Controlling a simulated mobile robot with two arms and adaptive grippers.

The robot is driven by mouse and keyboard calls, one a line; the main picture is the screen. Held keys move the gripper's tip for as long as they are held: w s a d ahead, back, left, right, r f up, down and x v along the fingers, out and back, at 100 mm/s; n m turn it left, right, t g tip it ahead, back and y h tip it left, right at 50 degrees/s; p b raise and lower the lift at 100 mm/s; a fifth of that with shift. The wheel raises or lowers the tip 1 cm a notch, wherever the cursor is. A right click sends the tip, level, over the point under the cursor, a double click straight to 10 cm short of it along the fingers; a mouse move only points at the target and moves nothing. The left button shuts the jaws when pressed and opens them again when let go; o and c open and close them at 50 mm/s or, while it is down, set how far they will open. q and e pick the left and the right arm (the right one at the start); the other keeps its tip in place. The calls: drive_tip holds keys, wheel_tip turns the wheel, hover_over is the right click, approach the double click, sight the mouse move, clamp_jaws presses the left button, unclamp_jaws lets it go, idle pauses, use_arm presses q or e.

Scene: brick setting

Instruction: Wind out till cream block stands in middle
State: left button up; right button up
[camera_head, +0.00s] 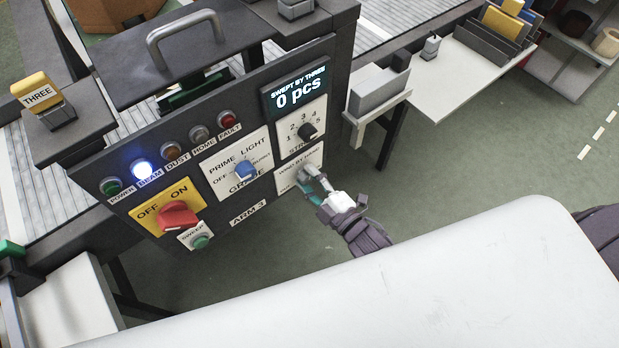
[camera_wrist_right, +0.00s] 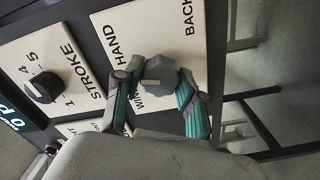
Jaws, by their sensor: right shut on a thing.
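The grey knob (camera_wrist_right: 158,74) sits on the cream "wind by hand" plate (camera_wrist_right: 118,30), which is marked "back" at one end in the right wrist view. In the head view the plate (camera_head: 286,184) is at the lower right corner of the dark control panel (camera_head: 225,218). My right gripper (camera_head: 313,183) is shut on the knob, with a finger on each side in the wrist view (camera_wrist_right: 154,84). The fingers hide part of the plate's lettering. I cannot make out a cream block for certain. My left gripper is not in view.
The panel also carries a red on/off switch (camera_head: 178,216), a blue grade knob (camera_head: 244,170) and a black stroke knob (camera_head: 307,131). The display (camera_head: 296,88) reads "0 pcs". The blue-white beam lamp (camera_head: 142,167) is lit.

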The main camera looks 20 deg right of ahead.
drive_tip(key=o, duration=1.1)
drive_tip(key=shift+o, duration=0.2)
drive_tip(key=v, duration=1.2)
